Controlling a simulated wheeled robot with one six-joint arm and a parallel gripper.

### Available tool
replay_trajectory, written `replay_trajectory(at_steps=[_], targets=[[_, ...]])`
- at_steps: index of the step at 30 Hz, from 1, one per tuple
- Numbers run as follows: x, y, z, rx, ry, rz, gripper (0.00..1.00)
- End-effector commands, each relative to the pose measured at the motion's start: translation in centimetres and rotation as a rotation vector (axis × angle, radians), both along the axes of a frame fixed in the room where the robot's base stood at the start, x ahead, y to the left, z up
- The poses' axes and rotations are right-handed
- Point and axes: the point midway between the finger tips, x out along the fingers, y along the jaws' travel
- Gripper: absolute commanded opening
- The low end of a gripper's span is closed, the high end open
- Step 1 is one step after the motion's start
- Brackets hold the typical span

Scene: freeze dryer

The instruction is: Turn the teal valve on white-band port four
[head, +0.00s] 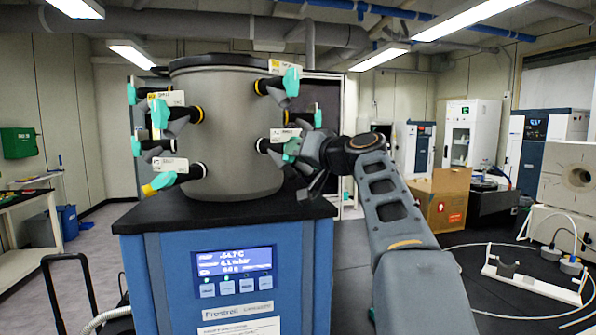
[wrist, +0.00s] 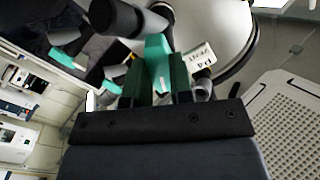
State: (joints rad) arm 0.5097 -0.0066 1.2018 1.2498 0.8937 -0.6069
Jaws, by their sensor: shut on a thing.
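The teal valve (wrist: 157,60) sits between the two dark fingers of my gripper (wrist: 160,78) in the wrist view, and the fingers are shut on it. A white tag (wrist: 197,60) reading P4 is beside it. In the head view the valve (head: 291,149) is at the lower right port of the grey drum (head: 228,128), with a pale tag (head: 285,134) above it. My gripper (head: 308,172) reaches it from the right and partly hides it. The port's black stem (head: 264,145) carries a pale band near the drum wall.
Another teal valve (head: 291,82) is above on the drum's right side, and several more are on its left. The drum stands on the black top (head: 150,217) of a blue cabinet with a lit display (head: 233,262). A cardboard box (head: 440,200) stands behind my arm.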

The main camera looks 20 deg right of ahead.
Motion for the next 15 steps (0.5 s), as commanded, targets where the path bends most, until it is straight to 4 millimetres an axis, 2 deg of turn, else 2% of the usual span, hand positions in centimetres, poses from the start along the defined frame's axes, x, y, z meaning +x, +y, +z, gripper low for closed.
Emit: replay_trajectory(at_steps=[1,15], targets=[[0.07,-0.06,-0.68,-0.041,-0.014,0.000,0.00],[0.10,-0.14,-0.30,-0.353,-0.117,0.001,0.00]])
